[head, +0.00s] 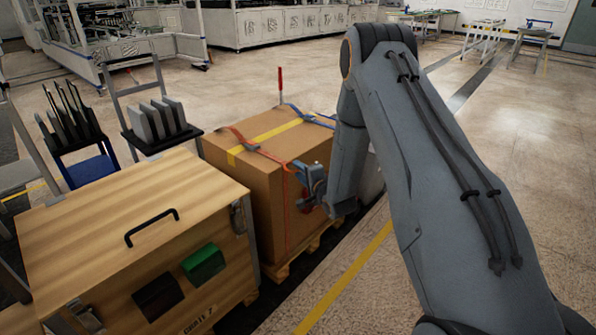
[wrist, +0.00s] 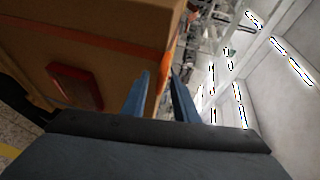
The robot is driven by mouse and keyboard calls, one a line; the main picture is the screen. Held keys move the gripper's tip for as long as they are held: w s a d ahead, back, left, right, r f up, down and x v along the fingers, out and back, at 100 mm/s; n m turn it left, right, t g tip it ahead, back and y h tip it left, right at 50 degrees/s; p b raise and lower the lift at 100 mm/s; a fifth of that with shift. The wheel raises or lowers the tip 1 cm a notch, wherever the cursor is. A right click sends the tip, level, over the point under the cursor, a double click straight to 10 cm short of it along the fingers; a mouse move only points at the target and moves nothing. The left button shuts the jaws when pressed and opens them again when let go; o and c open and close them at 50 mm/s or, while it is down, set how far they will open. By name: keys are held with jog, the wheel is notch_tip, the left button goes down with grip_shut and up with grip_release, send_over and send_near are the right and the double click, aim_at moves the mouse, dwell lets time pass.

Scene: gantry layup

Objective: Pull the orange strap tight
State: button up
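A cardboard box (head: 240,178) stands on a wooden pallet. The orange strap (head: 265,153) runs over its top and down its near side. In the wrist view the orange strap (wrist: 100,44) crosses the box face, and an orange strip shows beyond the gap between my fingers. Whether the fingers touch the strap cannot be told.
A blue strap (head: 310,117) and yellow tape (head: 265,136) also cross the box. A red block (wrist: 75,86) is on the box side. A wooden crate (head: 125,215) with a black handle stands at left. Open floor lies at right, beyond my arm.

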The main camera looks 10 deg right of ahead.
jog(key=shift+x, duration=0.8)
grip_shut()
dwell(0.9)
